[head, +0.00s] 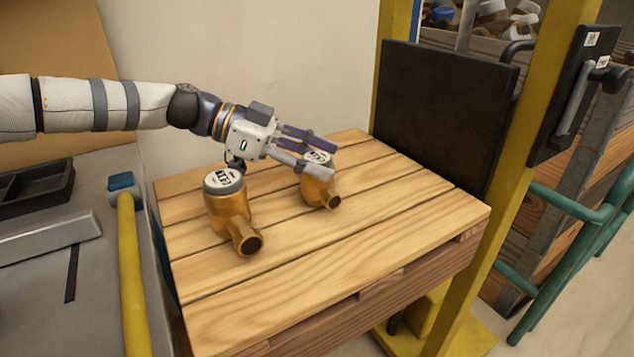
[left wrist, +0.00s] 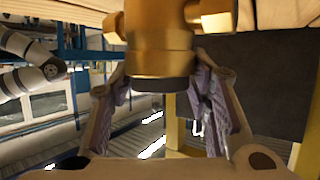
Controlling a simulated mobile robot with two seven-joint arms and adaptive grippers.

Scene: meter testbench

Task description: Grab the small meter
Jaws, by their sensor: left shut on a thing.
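The small meter (head: 319,188) is brass-coloured with a pale dial on top. It stands upright on the wooden pallet top (head: 380,230), its round pipe end facing the front right. My left gripper (head: 319,160) reaches in from the left with its fingers on either side of the meter's top, shut on it. In the left wrist view the brass meter (left wrist: 160,45) sits between the two finger pads of this gripper (left wrist: 161,82). A larger brass meter (head: 230,208) stands to the left, apart from the fingers. My right gripper is not in view.
A black panel (head: 440,105) stands upright behind the pallet, beside a yellow post (head: 500,190). The pallet's front and right are clear.

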